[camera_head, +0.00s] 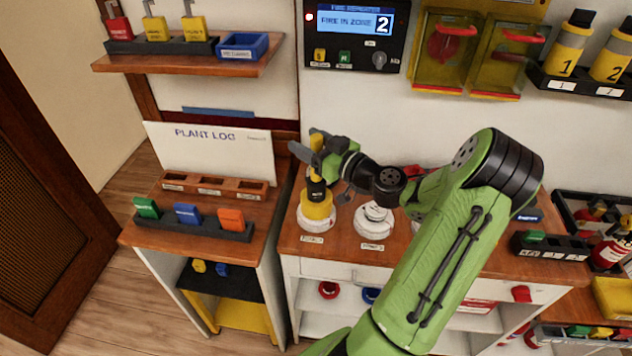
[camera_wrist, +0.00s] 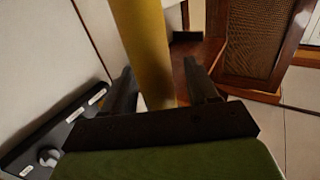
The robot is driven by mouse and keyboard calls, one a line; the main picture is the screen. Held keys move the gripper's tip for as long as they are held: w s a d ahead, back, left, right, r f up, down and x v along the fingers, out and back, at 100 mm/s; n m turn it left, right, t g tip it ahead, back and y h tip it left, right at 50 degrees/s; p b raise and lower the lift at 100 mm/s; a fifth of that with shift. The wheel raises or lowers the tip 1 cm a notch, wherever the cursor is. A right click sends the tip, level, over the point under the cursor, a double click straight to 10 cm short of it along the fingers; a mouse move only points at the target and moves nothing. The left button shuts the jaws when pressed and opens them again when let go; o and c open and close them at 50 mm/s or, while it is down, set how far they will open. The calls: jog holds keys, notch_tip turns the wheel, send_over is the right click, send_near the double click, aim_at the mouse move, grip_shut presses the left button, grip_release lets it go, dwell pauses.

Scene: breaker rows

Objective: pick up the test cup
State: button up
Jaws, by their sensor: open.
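The test cup (camera_head: 317,207) looks like a yellow cup with a black collar and a yellow upright handle. It stands upright over the left white round base on the wooden counter (camera_head: 345,250). My gripper (camera_head: 317,152) is at the upper part of the handle, with dark fingers spread. In the wrist view the yellow handle (camera_wrist: 145,40) rises between the two open fingers of my gripper (camera_wrist: 158,75). I cannot tell whether either finger touches it. The cup's lower part is out of the wrist view.
A second white round base (camera_head: 373,221) stands just right of the cup. The plant log board (camera_head: 215,150) and a rack of coloured tags (camera_head: 192,222) are to the left. A control panel (camera_head: 355,35) hangs on the wall above. Numbered yellow canisters (camera_head: 567,48) sit upper right.

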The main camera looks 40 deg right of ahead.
jog(key=shift+s, duration=0.15)
jog(key=shift+c, duration=0.3)
grip_shut()
